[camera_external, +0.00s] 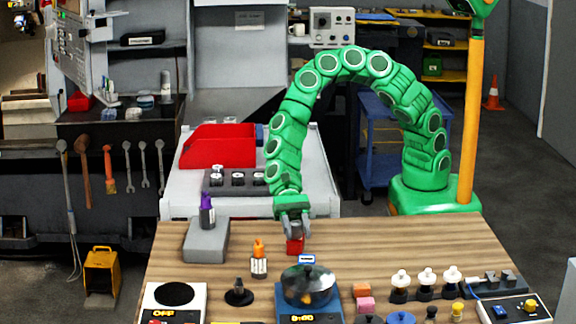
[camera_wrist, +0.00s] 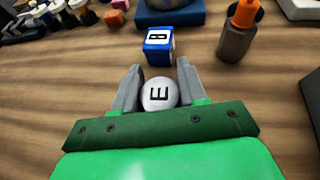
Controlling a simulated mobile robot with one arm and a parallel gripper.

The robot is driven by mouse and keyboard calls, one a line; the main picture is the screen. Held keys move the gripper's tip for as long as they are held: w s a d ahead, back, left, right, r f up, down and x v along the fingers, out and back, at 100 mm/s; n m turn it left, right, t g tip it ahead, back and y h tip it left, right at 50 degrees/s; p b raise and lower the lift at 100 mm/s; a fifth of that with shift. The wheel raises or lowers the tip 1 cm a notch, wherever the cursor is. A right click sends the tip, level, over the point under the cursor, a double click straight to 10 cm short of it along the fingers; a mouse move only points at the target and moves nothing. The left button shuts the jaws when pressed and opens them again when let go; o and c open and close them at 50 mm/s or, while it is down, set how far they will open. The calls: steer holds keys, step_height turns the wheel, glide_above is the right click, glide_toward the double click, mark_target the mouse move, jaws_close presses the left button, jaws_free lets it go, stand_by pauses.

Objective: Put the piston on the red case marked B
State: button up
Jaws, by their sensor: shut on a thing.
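My gripper (camera_external: 293,232) points down over the back of the wooden table. Its jaws are shut on a round grey piece marked E (camera_wrist: 160,94), which seems to be the piston. A small red block (camera_external: 295,246), possibly the red case, shows directly below the jaws in the external view. Its letter cannot be read, and it is hidden in the wrist view. I cannot tell whether the piston touches it. A blue case (camera_wrist: 158,44) with a white label stands just ahead of the jaws; it also shows in the external view (camera_external: 307,259). Its letter is unclear.
An orange-topped bottle (camera_external: 259,258) stands left of the blue case. A pot (camera_external: 309,286) on a blue scale is in front. A grey block (camera_external: 205,241) with a purple-topped bottle is further left. Bare wood (camera_external: 400,245) lies to the right.

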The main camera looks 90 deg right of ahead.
steer(key=shift+f, duration=0.1)
steer(key=o, duration=1.1)
steer(key=v, duration=1.2)
steer(key=shift+d, duration=0.1)
